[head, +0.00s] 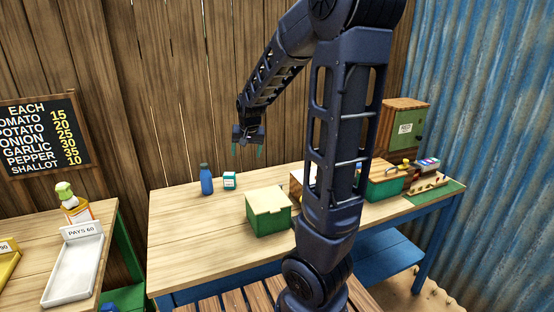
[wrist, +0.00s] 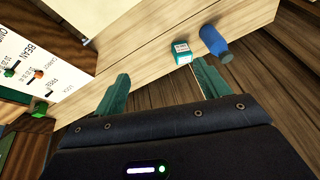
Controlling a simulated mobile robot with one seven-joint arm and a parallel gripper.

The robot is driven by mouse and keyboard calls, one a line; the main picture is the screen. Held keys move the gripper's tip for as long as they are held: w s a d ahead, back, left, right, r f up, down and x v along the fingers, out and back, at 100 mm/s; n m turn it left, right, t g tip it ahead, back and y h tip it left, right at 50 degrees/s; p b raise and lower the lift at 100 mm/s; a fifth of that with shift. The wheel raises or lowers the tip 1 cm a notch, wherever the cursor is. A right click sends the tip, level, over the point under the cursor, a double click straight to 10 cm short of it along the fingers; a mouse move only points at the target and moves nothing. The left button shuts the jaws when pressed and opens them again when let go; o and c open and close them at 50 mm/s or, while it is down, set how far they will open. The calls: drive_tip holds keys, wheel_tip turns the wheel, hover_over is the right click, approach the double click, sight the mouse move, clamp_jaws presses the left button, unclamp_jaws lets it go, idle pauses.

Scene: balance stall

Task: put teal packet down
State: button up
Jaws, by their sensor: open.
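The teal packet (head: 229,181), a small box with a white label, stands on the wooden table (head: 175,228) just right of a blue bottle (head: 207,180). In the wrist view the packet (wrist: 182,53) lies beyond the right fingertip, close to the bottle (wrist: 215,43). My gripper (head: 247,150) is above the table's back edge, to the right of the packet and apart from it. In the wrist view its two teal fingers (wrist: 160,82) are spread wide with nothing between them.
A green box with a pale lid (head: 268,211) stands right of the packet. Farther right are a green crate (head: 384,187) and a wooden cabinet with a green door (head: 403,132). The table's front left is clear. A side table holds a white tray (head: 72,270).

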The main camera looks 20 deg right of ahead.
drive_tip(key=s+r+n, duration=0.1)
drive_tip(key=s+r, duration=0.3)
drive_tip(key=s, duration=0.9)
drive_tip(key=s+d+r+n, duration=0.1)
drive_tip(key=s+r, duration=0.3)
drive_tip(key=s, duration=0.9)
drive_tip(key=shift+d+n, duration=0.3)
drive_tip(key=shift+n, duration=0.4)
drive_tip(key=shift+r, duration=0.1)
